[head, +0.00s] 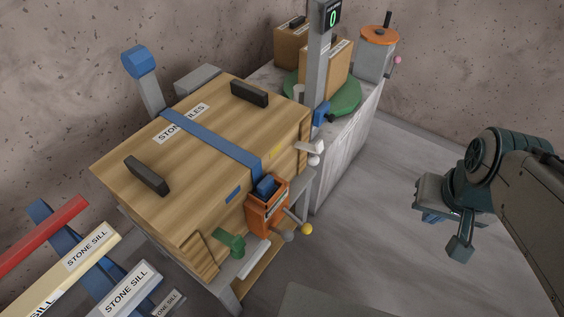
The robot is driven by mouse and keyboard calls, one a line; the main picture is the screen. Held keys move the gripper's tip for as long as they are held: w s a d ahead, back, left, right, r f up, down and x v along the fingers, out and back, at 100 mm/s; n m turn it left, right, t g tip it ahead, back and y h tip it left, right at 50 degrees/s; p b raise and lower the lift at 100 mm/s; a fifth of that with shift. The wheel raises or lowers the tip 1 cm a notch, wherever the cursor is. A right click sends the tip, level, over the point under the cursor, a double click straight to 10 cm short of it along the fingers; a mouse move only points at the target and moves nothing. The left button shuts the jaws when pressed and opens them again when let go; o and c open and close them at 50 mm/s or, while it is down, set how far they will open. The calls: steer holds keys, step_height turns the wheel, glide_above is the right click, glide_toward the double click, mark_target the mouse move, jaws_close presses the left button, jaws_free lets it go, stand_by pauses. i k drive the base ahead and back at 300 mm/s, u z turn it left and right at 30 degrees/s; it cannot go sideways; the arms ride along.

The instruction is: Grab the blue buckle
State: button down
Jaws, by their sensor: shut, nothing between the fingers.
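A blue buckle (267,186) sits at the top of an orange housing (266,208) on the front side of the wooden crate. The blue strap (212,140) runs across the crate lid and down to it. My gripper (459,246) is at the right of the head view, well apart from the buckle, with open floor between. It is shut and empty. The fingers are small and partly hidden by the hand.
The wooden crate (222,107) has dark handles on its lid. Stone sill packages (87,247) lie at lower left. A stone counter (344,150) stands behind.

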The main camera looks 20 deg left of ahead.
mark_target(266, 188)
steer(key=z, duration=0.2)
steer(key=i, duration=1.05)
steer(key=u, duration=2.65)
